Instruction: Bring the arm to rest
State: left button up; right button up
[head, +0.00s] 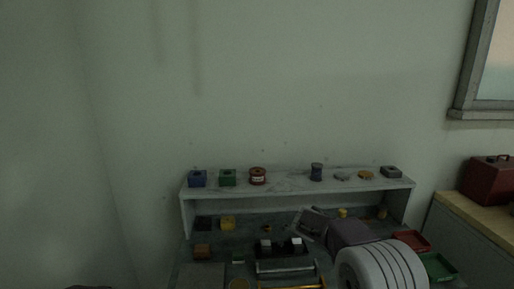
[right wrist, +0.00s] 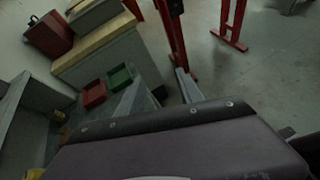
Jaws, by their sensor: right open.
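My right arm comes in at the lower right of the head view, with its gripper (head: 302,221) over the workbench, in front of the shelf. In the right wrist view the two grey fingers of this gripper (right wrist: 158,84) stand apart with nothing between them, so it is open and empty. The floor and the trays show beyond the fingers. My left gripper is in neither view. I cannot make out a gate valve.
A white shelf (head: 290,184) holds blocks, spools and discs. Below it the bench carries small blocks, a black holder (head: 267,252) and metal bars. Red (head: 412,241) and green (head: 437,266) trays lie at the right. A red toolbox (head: 489,181) stands on a side cabinet.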

jog(key=s+a+f+m+y, duration=0.35)
jog(key=s+f+y, duration=0.25)
jog(key=s+f, duration=0.3)
jog(key=s+a+f+m+t+y, duration=0.3)
jog(key=a+f+m+y, duration=0.3)
jog(key=a+m, duration=0.5)
notch_tip(320, 180, down, 2)
jog(key=shift+s+a+f+t+y, duration=0.1)
jog(key=shift+s+a+t+y, duration=0.2)
jog(key=shift+s, duration=0.5)
